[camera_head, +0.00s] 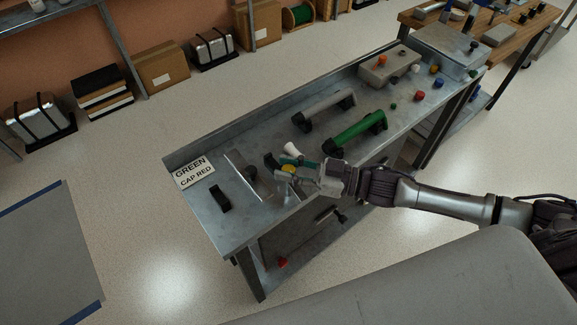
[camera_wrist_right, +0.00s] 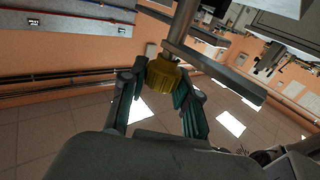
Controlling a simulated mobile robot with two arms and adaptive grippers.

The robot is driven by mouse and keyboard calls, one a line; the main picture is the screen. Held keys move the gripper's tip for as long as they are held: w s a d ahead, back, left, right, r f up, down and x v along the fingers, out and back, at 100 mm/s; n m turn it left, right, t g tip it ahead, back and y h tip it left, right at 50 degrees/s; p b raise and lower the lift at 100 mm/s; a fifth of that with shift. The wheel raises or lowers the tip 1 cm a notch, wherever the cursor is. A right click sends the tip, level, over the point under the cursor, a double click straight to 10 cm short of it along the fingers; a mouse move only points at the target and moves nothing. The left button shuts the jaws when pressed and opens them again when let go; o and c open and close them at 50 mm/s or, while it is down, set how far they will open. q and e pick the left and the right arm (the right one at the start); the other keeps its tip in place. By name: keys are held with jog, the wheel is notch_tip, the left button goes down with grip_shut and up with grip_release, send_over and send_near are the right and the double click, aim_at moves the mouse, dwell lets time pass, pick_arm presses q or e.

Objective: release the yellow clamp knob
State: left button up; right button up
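The yellow clamp knob (camera_wrist_right: 164,76) sits on a grey metal rod in the right wrist view. In the head view the knob (camera_head: 288,168) is small and partly covered by my right gripper, near the front left part of the metal bench (camera_head: 236,222). My right gripper (camera_wrist_right: 161,84) has its two teal fingers on either side of the knob, tips drawn in close against it. It also shows in the head view (camera_head: 296,168), its arm coming in from the right. My left gripper is not in view.
A grey plate (camera_head: 243,178), a black block (camera_head: 220,198) and a "GREEN CAP RED" sign (camera_head: 194,172) are left of the gripper. A white piece (camera_head: 292,149), a grey handle (camera_head: 324,110) and a green handle (camera_head: 355,132) lie behind and right. Coloured caps are farther right.

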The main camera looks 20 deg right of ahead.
grip_shut()
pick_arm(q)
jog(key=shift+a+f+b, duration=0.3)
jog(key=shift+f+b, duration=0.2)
pick_arm(e)
jog(key=shift+w+n+g+y, duration=0.1)
jog(key=shift+n+g+y, duration=0.6)
jog(key=shift+g, duration=0.4)
jog(key=o, duration=0.9)
grip_release()
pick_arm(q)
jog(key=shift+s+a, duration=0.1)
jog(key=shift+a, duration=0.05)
pick_arm(e)
jog(key=v, duration=1.2)
jog(key=shift+r, duration=0.1)
